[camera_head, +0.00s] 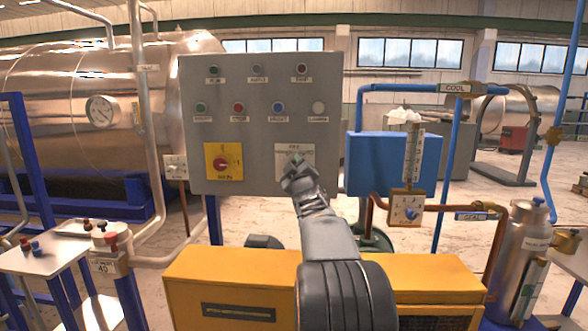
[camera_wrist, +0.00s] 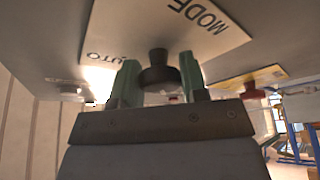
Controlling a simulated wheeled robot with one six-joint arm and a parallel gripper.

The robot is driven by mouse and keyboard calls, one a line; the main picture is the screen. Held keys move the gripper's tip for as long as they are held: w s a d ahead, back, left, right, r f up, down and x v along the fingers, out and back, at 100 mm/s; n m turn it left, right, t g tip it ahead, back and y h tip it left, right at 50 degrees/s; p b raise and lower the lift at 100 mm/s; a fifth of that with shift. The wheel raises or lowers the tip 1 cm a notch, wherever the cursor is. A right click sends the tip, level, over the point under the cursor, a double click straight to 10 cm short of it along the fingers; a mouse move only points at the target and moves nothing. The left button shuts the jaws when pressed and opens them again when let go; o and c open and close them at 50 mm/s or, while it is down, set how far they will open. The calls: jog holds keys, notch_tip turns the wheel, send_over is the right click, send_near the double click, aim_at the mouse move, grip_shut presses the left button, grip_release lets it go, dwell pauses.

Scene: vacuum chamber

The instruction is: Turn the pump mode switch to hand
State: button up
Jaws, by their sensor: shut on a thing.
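The pump mode switch is on a white label plate (camera_head: 305,150) at the lower right of the grey control panel (camera_head: 225,125). In the wrist view its dark round knob (camera_wrist: 158,68) sits between my two green fingers. The plate (camera_wrist: 205,22) there reads "MODE" and part of "AUTO". My gripper (camera_head: 297,165) reaches the plate from below and is shut on the knob. The fingers flank the knob on both sides. Its pointer direction cannot be told, and in the head view my gripper hides the switch.
A red rotary switch (camera_head: 222,163) on a yellow plate is left of the mode switch. Buttons and lamps fill the panel above. A blue box (camera_head: 385,163) and a flow meter (camera_head: 411,160) stand to the right. A white side table (camera_head: 40,252) is at the left.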

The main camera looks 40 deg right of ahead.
dwell(0.3)
jog(key=o, duration=0.9)
jog(key=shift+s, duration=0.1)
jog(key=b+v, duration=0.3)
jog(key=v, duration=1)
jog(key=shift+s+a+f, duration=0.1)
jog(key=shift+s+a, duration=0.1)
jog(key=shift+s, duration=0.05)
jog(key=a+f+m+g+y+p, duration=0.35)
jog(key=a+f+g+p, duration=0.35)
jog(key=a, duration=0.6)
jog(key=s+a+f+g+y+p, duration=0.1)
jog(key=s+a+f+g+y, duration=0.1)
jog(key=s+a+f, duration=0.1)
jog(key=s+a+f+g+y+p, duration=0.1)
jog(key=s+a+f+g+y, duration=0.1)
jog(key=s+a, duration=0.4)
jog(key=s+a+f+g+y+p, duration=0.1)
jog(key=s+a+f+g+y, duration=0.1)
jog(key=s+a+f+g, duration=0.2)
jog(key=shift+s+a+f+m, duration=0.1)
jog(key=shift+a+f+m, duration=0.05)
jog(key=shift+a+f, duration=0.4)
jog(key=shift+s+a+f+m, duration=0.1)
jog(key=shift+a+f, duration=0.25)
jog(key=shift+a, duration=0.35)
